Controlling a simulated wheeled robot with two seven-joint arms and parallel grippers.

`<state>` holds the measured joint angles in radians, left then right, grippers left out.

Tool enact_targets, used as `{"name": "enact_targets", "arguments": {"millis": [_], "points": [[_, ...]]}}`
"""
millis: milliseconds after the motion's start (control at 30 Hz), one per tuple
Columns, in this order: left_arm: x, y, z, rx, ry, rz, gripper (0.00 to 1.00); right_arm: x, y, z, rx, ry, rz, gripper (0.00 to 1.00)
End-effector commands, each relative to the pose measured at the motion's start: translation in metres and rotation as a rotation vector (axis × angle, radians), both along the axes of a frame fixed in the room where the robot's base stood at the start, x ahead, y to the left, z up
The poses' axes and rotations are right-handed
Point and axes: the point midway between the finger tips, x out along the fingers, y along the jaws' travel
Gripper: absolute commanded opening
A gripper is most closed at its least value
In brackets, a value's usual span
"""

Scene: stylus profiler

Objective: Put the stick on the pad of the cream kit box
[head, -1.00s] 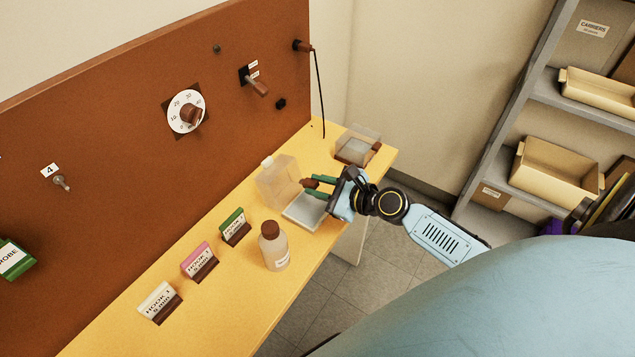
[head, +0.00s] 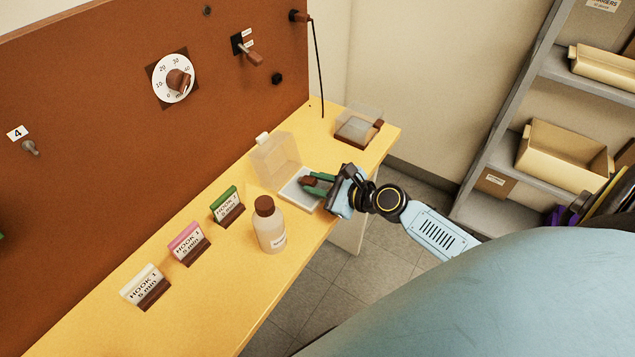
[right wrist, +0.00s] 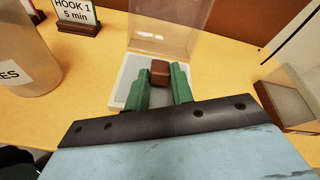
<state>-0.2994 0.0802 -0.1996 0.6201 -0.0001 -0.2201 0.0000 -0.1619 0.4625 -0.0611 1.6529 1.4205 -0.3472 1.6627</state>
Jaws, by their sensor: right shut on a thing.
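My right gripper (head: 318,185) has green fingers, shut on a small brown block-like piece, which I take to be the stick (head: 307,182). In the right wrist view the stick (right wrist: 160,72) sits between the fingertips (right wrist: 160,84), over the grey pad. The cream kit box (head: 287,194) lies open on the bench, its clear lid (head: 276,160) standing up at the back. Its pale rim also shows in the right wrist view (right wrist: 118,101). The gripper hides part of the pad. I cannot tell whether the stick touches the pad. My left gripper is out of view.
A brown-capped bottle (head: 270,228) stands near the box, in front of several hook signs (head: 187,245). Another clear box (head: 358,127) with a dark base sits at the bench's far end. The brown panel (head: 100,90) rises behind. Shelving (head: 560,130) stands at right.

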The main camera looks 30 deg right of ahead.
Motion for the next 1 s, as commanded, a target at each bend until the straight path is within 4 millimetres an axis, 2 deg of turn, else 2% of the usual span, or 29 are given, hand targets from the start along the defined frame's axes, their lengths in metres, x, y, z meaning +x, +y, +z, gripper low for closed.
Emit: {"name": "enact_targets", "arguments": {"millis": [167, 200, 400, 833, 1000], "points": [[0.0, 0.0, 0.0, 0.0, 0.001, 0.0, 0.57, 0.0, 0.0, 0.0, 0.0, 0.0, 0.0, 0.0], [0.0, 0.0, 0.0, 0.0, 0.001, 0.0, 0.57, 0.0, 0.0, 0.0, 0.0, 0.0, 0.0, 0.24], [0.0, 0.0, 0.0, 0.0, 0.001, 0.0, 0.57, 0.0, 0.0, 0.0, 0.0, 0.0, 0.0, 0.49], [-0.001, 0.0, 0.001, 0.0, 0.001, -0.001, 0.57, -0.001, 0.0, 0.0, 0.0, 0.001, 0.0, 0.45], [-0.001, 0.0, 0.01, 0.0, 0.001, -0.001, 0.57, -0.01, -0.004, 0.01, -0.001, 0.002, 0.0, 0.45]]}}
